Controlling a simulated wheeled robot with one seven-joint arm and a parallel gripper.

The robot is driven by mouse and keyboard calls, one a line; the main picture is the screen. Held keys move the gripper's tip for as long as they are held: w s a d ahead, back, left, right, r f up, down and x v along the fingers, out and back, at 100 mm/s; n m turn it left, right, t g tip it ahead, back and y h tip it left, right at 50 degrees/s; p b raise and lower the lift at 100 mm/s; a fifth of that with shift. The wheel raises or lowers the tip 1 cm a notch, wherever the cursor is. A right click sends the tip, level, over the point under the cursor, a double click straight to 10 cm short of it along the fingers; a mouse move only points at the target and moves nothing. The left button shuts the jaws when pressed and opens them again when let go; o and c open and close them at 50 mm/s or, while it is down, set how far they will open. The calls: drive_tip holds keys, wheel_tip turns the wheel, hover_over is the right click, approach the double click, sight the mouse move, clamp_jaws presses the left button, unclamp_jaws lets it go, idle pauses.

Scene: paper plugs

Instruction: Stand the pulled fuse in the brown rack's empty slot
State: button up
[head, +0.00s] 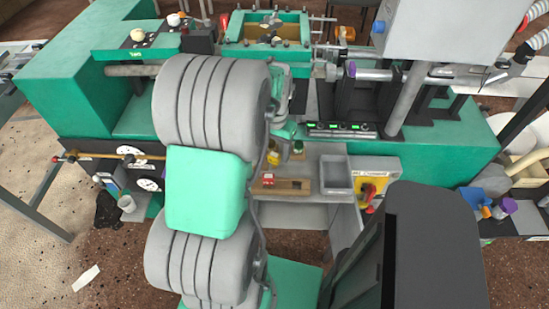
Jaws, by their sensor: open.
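The brown rack (290,188) lies on the grey shelf in the middle of the head view, beyond the ribbed grey parts. A red fuse-like piece (268,179) is at its left end. A small green piece (298,147) stands further back on the shelf, near another small brown block. At this size I cannot tell which piece is the pulled fuse, nor make out the empty slot clearly. I cannot pick out my gripper's fingertips anywhere, so its place relative to the rack is not shown.
A grey tray (334,175) and a yellow panel with a red switch (369,191) are right of the rack. Large ribbed grey and mint-green parts cover the left middle, and a dark grey body the lower right. The green machine (450,140) surrounds the shelf.

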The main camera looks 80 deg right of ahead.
wheel_tip(320, 180, down, 2)
drive_tip(key=shift+f, duration=0.2)
drive_tip(key=shift+c, duration=0.5)
clamp_jaws()
